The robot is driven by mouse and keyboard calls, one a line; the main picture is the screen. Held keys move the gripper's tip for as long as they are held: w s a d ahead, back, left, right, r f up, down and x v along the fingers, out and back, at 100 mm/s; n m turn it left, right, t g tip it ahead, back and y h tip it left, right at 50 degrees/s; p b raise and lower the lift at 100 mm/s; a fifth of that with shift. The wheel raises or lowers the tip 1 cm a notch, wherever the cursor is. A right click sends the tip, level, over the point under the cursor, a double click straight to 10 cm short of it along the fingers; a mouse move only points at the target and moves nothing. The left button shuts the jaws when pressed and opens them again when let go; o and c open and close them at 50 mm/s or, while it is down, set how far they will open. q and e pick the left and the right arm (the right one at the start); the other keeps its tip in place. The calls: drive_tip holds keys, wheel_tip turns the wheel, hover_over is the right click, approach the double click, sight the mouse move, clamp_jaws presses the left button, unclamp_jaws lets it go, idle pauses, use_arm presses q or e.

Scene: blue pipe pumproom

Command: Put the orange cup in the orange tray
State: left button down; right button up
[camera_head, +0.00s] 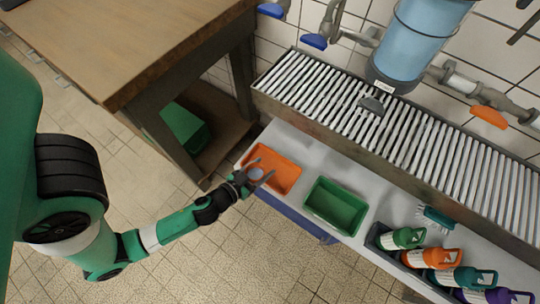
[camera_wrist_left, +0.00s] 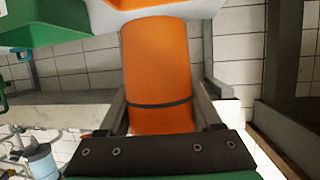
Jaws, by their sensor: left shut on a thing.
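My left gripper (camera_head: 257,178) is at the near left edge of the orange tray (camera_head: 286,172) in the head view. In the left wrist view it is shut on the orange cup (camera_wrist_left: 155,60), with one finger on each side and a dark band across the cup. The cup is hard to tell from the orange tray in the head view. Part of the orange tray (camera_wrist_left: 150,4) shows at the top of the left wrist view, close to the cup's far end. Whether cup and tray touch cannot be told. My right gripper is not in view.
A green tray (camera_head: 336,206) sits right of the orange one on the pale shelf. Farther right are a brush (camera_head: 436,217) and several coloured bottles (camera_head: 430,258). A slatted rack (camera_head: 400,135) runs behind, and a wooden table (camera_head: 130,40) stands at upper left.

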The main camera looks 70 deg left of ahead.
use_arm(q)
drive_tip(key=w+a+f+p, duration=0.1)
drive_tip(key=a+f, duration=0.1)
drive_tip(key=w+a+f+p, duration=0.1)
drive_tip(key=w+a+f, duration=0.1)
drive_tip(key=a+f, duration=0.1)
drive_tip(key=w+a+f+p, duration=0.1)
drive_tip(key=w+a+f, duration=0.1)
drive_tip(key=a, duration=0.1)
drive_tip(key=shift+w+a+f, duration=0.15)
drive_tip(key=shift+a+f, duration=0.05)
drive_tip(key=shift+f, duration=0.05)
drive_tip(key=shift+a, duration=0.15)
drive_tip(key=f+b, duration=0.3)
drive_tip(key=f, duration=0.1)
drive_tip(key=shift+w+a, duration=0.2)
drive_tip(key=shift+w, duration=0.05)
drive_tip(key=shift+s+r, duration=0.1)
drive_tip(key=shift+r, duration=0.05)
drive_tip(key=shift+c, duration=0.3)
unclamp_jaws()
